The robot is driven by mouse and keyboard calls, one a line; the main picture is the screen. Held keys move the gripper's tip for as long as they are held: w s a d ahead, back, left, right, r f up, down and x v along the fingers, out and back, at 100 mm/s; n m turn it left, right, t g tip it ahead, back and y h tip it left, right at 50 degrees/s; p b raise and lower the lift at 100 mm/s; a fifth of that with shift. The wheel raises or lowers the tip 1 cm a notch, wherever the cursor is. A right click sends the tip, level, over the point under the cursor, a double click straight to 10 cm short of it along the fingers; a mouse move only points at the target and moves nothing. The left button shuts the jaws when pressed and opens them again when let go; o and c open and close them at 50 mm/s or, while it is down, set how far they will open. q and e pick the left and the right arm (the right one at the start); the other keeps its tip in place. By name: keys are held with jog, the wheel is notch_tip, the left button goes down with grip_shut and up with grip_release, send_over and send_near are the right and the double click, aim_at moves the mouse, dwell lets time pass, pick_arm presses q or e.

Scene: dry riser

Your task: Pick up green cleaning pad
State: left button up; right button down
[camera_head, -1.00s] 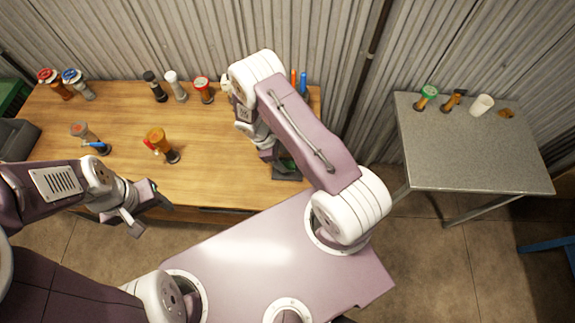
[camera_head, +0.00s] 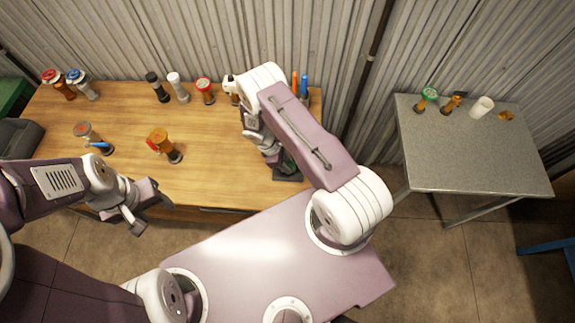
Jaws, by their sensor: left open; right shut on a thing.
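A small part of the green cleaning pad (camera_head: 288,164) shows at my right gripper (camera_head: 284,168), near the wooden table's front right edge. The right gripper is shut on it, and my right arm hides most of both. A dark flat piece (camera_head: 288,178) shows just below the gripper; whether it is part of the gripper or a separate thing I cannot tell. My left gripper (camera_head: 152,212) is open and empty in front of the table's front edge.
The wooden table (camera_head: 215,165) holds several valves and fittings, among them an orange one (camera_head: 160,143) and a red-topped one (camera_head: 204,90). A grey metal table (camera_head: 475,160) stands at the right with a white cup (camera_head: 482,106); its front is clear.

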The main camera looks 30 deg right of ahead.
aim_at(292, 166)
notch_tip(292, 166, up, 4)
jog(key=shift+f+b, duration=0.15)
jog(key=shift+b, duration=0.45)
jog(key=s+a+r+b, duration=0.2)
jog(key=s+a+r, duration=0.3)
jog(key=s, duration=0.5)
notch_tip(292, 166, up, 2)
jog(key=shift+s+a+r, duration=0.1)
jog(key=shift+s+a, duration=0.05)
jog(key=shift+a, duration=0.2)
